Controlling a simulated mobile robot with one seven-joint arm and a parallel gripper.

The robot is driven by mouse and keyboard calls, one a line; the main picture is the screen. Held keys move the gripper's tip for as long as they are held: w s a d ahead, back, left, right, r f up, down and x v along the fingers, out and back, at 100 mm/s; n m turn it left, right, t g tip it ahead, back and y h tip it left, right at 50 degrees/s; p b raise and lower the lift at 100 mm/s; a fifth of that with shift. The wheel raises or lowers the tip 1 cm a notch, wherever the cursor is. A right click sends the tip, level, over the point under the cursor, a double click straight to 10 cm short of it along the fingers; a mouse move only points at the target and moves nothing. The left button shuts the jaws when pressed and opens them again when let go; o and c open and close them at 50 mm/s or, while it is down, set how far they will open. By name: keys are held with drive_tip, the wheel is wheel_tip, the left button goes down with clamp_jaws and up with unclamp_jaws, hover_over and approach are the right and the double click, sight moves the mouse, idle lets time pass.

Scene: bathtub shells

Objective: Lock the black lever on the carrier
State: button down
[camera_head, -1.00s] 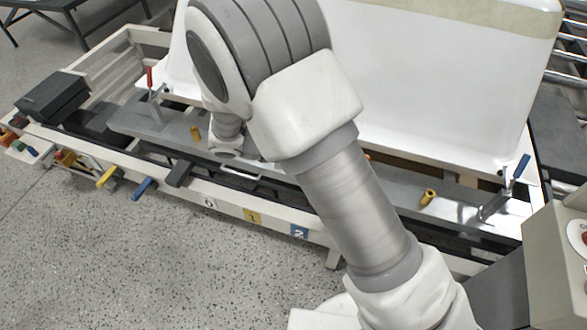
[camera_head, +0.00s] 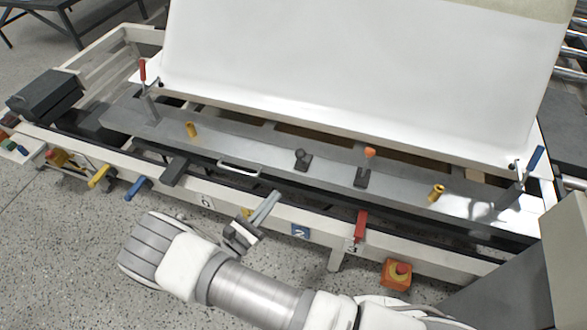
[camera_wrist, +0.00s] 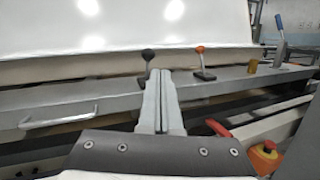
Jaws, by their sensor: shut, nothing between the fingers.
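The black lever (camera_head: 302,156) stands on the grey carrier plate (camera_head: 240,143), its round black knob on top. In the wrist view the black lever (camera_wrist: 147,55) shows just past my fingertips, and the fingers hide its lower part. My gripper (camera_head: 273,197) is shut and empty. It is in front of the carrier, near the white front rail, pointing towards the plate and apart from the lever. A similar lever with an orange knob (camera_head: 369,154) stands to the right of the black one; it also shows in the wrist view (camera_wrist: 201,50).
A large white shell (camera_head: 350,70) stands behind the plate. A metal handle (camera_head: 240,169) is on the plate's front edge. Yellow pegs (camera_head: 436,192) stand on the plate. Floor is free at left.

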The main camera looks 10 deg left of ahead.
sight(302, 156)
drive_tip(key=shift+s+a+f+n+t+y, duration=0.25)
drive_tip(key=shift+f+n+y, duration=0.1)
drive_tip(key=shift+f, duration=0.1)
drive_tip(key=shift+s+a+f+n+t+y, duration=0.1)
drive_tip(key=shift+a+f+n+t+y, duration=0.15)
drive_tip(key=shift+f+n, duration=0.2)
drive_tip(key=shift+s+a+f+n+t+y, duration=0.2)
drive_tip(key=shift+f+n+y, duration=0.1)
drive_tip(key=shift+f+y, duration=0.15)
drive_tip(key=shift+h, duration=0.25)
drive_tip(key=b+x, duration=0.1)
drive_tip(key=x, duration=1.3)
drive_tip(key=shift+w, duration=0.1)
